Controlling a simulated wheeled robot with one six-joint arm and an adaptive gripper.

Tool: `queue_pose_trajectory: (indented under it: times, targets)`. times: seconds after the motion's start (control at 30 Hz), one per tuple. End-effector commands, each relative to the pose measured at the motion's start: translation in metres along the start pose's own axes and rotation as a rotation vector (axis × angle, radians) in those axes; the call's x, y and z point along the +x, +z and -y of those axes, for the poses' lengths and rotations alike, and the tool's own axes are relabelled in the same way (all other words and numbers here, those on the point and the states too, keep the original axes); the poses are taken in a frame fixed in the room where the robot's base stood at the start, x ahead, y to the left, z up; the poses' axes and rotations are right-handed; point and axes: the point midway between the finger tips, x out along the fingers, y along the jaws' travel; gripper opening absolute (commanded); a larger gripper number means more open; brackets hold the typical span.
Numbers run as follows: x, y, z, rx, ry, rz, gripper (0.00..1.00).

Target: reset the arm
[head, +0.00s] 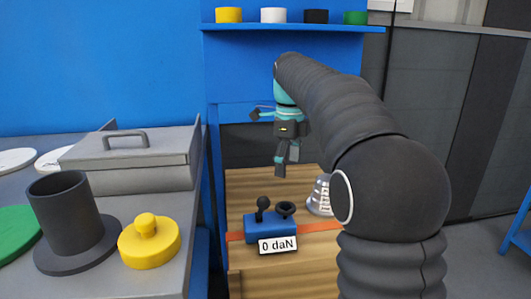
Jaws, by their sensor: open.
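My gripper (272,140) hangs from my dark, sleeved arm, above the far part of a wooden bench. Its fingers are spread open, one reaching left and one pointing down. Nothing shows between them. It is apart from everything on the bench. A dark grey flanged shell (68,217), a hollow cylinder on a wide round flange, stands upright on the grey table at the left. A yellow knobbed lid-like piece (149,240) lies next to it.
The wooden bench (300,268) carries a blue device (270,226) with a "0 daN" label and a silver cone-like item (320,196), partly hidden by my arm. A grey lidded box (133,158) stands on the left table. A blue shelf (290,28) holds several coloured pieces.

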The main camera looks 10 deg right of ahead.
Motion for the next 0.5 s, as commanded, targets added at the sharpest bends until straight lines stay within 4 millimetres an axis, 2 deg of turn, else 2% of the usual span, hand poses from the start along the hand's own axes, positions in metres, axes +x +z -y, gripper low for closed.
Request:
queue_pose_trajectory:
  times: [0.27,0.5]
  targets:
    - [-0.009,-0.038,-0.054,-0.45,-0.097,0.041,0.85]
    - [0.004,-0.078,-0.11,-0.924,-0.214,0.035,0.85]
